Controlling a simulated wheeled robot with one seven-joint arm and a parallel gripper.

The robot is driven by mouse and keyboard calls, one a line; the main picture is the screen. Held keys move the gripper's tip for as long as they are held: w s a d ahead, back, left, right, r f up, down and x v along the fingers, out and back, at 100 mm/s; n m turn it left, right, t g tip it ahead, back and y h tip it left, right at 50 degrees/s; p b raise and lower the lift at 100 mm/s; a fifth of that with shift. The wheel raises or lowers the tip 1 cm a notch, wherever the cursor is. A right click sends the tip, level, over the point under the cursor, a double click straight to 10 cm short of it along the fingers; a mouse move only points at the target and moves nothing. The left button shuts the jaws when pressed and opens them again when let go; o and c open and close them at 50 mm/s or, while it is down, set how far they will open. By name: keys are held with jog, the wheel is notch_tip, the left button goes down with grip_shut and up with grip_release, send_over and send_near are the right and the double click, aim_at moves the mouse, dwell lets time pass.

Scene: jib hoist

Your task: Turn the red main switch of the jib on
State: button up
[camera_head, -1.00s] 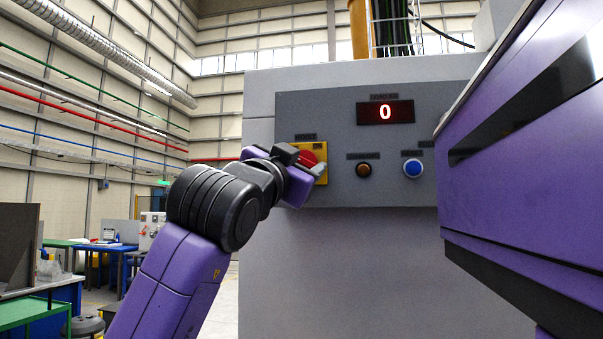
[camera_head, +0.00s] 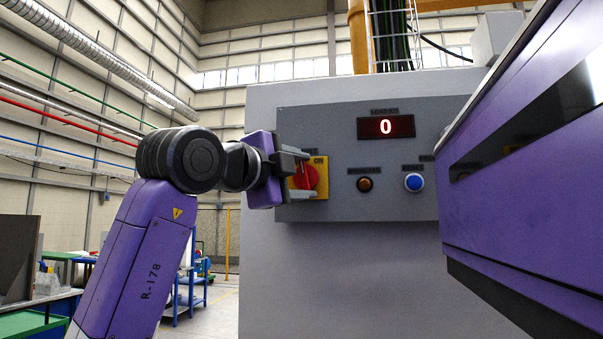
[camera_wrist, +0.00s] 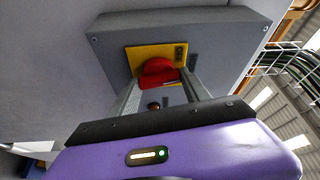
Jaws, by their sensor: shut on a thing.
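The red main switch (camera_head: 312,177) is a rotary knob on a yellow plate (camera_head: 321,163) at the left end of the grey control panel. My gripper (camera_head: 301,176) is at the switch, coming from the left. In the wrist view the red knob (camera_wrist: 158,72) sits between the two fingers of my gripper (camera_wrist: 158,86), which are shut on it. The fingers and gripper body hide part of the knob and plate, so I cannot tell its exact setting.
The grey panel (camera_head: 345,150) also carries a display (camera_head: 386,127) reading 0, a brown button (camera_head: 364,184) and a blue button (camera_head: 413,182) to the right of the switch. A large purple part of my own body fills the right side.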

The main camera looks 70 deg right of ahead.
jog(key=shift+m+y, duration=0.3)
jog(key=shift+m, duration=0.7)
jog(key=o, duration=1.4)
jog(key=b+v, duration=0.1)
jog(key=v, duration=0.7)
jog(key=shift+s+r, duration=0.1)
jog(key=shift+d, duration=0.1)
